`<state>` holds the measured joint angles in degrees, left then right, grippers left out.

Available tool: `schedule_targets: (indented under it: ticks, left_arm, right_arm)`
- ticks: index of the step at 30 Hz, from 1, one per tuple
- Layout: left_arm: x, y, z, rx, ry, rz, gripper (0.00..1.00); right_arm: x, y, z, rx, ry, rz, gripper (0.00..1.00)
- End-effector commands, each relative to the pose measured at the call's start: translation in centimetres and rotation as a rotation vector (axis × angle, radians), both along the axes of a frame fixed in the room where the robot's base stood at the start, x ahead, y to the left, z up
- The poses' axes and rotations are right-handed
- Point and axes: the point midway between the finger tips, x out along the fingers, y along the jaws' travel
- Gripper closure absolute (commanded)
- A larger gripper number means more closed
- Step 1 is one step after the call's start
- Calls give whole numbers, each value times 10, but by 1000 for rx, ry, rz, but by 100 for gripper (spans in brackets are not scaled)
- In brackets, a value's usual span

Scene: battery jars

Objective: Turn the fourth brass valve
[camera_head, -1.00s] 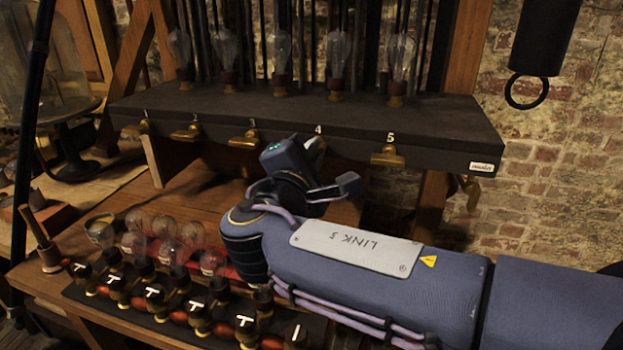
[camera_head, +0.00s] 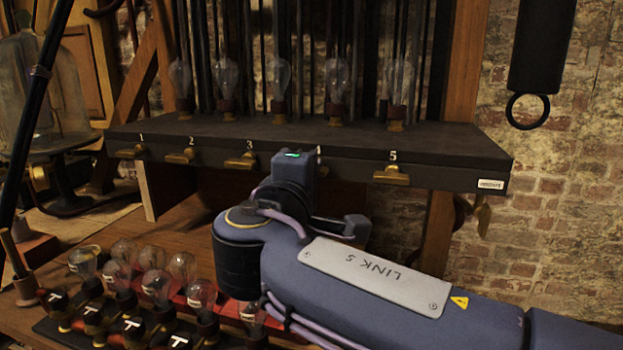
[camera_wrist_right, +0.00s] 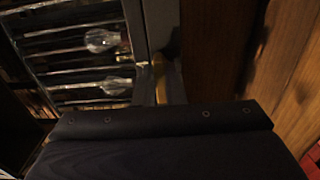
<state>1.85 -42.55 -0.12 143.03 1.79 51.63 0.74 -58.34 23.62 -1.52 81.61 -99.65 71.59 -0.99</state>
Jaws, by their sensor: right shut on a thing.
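The dark shelf (camera_head: 450,160) carries a row of numbered brass valves on its front edge. Valve 1 (camera_head: 131,153), valve 2 (camera_head: 180,157), valve 3 (camera_head: 240,162) and valve 5 (camera_head: 391,175) show in the head view, handles roughly level. The fourth valve is hidden there behind my right gripper (camera_head: 298,176), and its numeral is mostly covered. In the right wrist view a bit of brass (camera_wrist_right: 160,80) shows at the shelf edge, just beyond my dark gripper body. The right gripper is shut on the fourth valve; its fingertips are hard to make out. My left gripper is not in view.
Glass bulbs (camera_head: 338,85) stand along the shelf top. A lower bench (camera_head: 190,228) holds several bulbs (camera_head: 153,285) and T-marked knobs. A black cylinder with a ring (camera_head: 527,111) hangs at upper right. A glass jar (camera_head: 40,90) stands at left.

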Motion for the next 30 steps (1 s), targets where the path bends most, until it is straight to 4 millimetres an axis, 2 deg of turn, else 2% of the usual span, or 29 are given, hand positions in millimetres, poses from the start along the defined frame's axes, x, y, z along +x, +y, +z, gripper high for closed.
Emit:
schedule_targets:
  ticks: [8,9,14,23,26,30]
  left_arm:
    - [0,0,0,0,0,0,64]
    - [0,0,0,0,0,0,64]
    - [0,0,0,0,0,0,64]
    - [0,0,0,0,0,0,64]
    - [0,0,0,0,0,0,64]
    - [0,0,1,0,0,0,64]
  right_arm:
    - [0,0,-1,3,1,-2,100]
    - [0,0,-1,3,1,-1,89]
    - [0,0,-1,2,1,-1,68]
    - [-2,1,0,1,1,0,68]
    - [-10,3,0,0,1,1,68]
    - [-34,9,1,1,-1,4,68]
